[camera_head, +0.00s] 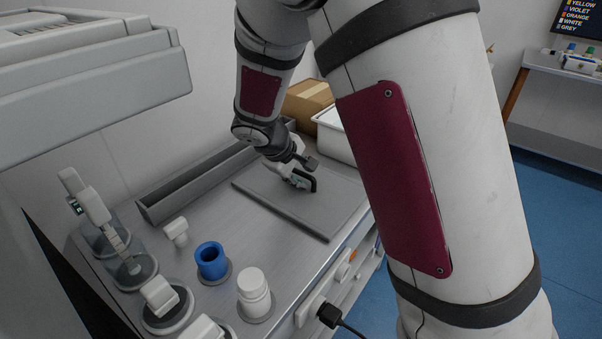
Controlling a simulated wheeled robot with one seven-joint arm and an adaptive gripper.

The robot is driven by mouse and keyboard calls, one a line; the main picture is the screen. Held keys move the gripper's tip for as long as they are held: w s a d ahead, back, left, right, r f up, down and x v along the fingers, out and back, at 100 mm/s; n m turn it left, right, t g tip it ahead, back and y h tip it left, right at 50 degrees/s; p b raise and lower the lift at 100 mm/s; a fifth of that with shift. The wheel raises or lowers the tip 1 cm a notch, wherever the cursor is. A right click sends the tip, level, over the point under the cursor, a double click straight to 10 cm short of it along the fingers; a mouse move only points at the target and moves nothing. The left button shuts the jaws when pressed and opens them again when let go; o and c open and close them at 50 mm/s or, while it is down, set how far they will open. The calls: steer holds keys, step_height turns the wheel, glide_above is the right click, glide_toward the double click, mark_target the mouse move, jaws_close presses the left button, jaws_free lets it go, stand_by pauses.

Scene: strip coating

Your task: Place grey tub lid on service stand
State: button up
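My gripper (303,173) hangs low over a flat grey rectangular plate (325,222) on the metal bench, seen from the side and small. One finger has a dark pad with a green patch. I cannot make out whether anything is between the fingers. I cannot pick out a grey tub lid with certainty. No thing in view is clearly marked as the service stand.
A blue cup (211,262), a white bottle (254,292) and several pale-handled items on round bases stand at the front left. A small white piece (176,231) lies behind them. A long grey trough (205,180), a cardboard box (306,102) and a white bin (334,136) line the back.

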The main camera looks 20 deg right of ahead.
steer(key=shift+a+r, duration=0.1)
steer(key=shift+r, duration=0.2)
steer(key=p+v, duration=0.2)
steer(key=v, duration=1)
steer(key=s+d+r+m+g+y, duration=0.1)
steer(key=s+d+r+m, duration=0.15)
steer(key=s, duration=0.45)
steer(key=s+d+r+m+g+y, duration=0.1)
steer(key=s+d+r+m, duration=0.1)
steer(key=s+d+r, duration=0.35)
steer(key=s+a+m+y, duration=0.1)
steer(key=s+y, duration=0.1)
steer(key=s, duration=0.8)
steer(key=s+a+f+m+y, duration=0.1)
steer(key=s+a, duration=0.1)
steer(key=s, duration=0.9)
steer(key=shift+a+f+y, duration=0.15)
steer(key=shift+a+y, duration=0.05)
steer(key=shift+y, duration=0.2)
steer(key=shift+s+m, duration=0.1)
steer(key=shift+m, duration=0.15)
